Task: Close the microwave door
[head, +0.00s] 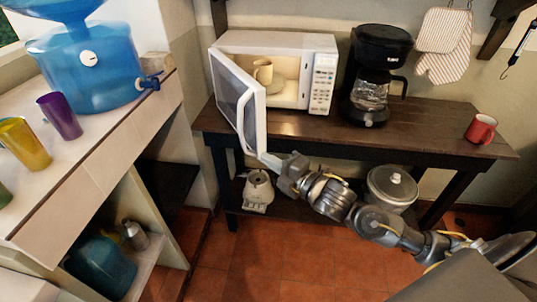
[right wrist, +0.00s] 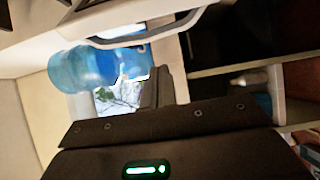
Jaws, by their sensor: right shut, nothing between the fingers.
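The white microwave (head: 325,75) stands on the left part of the dark wooden shelf. Its door (head: 232,95) hangs open on the left side and swings out toward me, with the curved handle (head: 241,125) on its outer face. In the right wrist view, a white curved bar, probably the handle (right wrist: 150,30), passes close above the dark gripper body. My left gripper is not in view.
A black coffee maker (head: 376,75) stands right of the microwave, and a red mug (head: 481,128) near the shelf's right end. A pot (head: 391,188) and a white appliance (head: 257,190) sit below. A counter with a blue water dispenser (head: 90,70) and cups borders the left.

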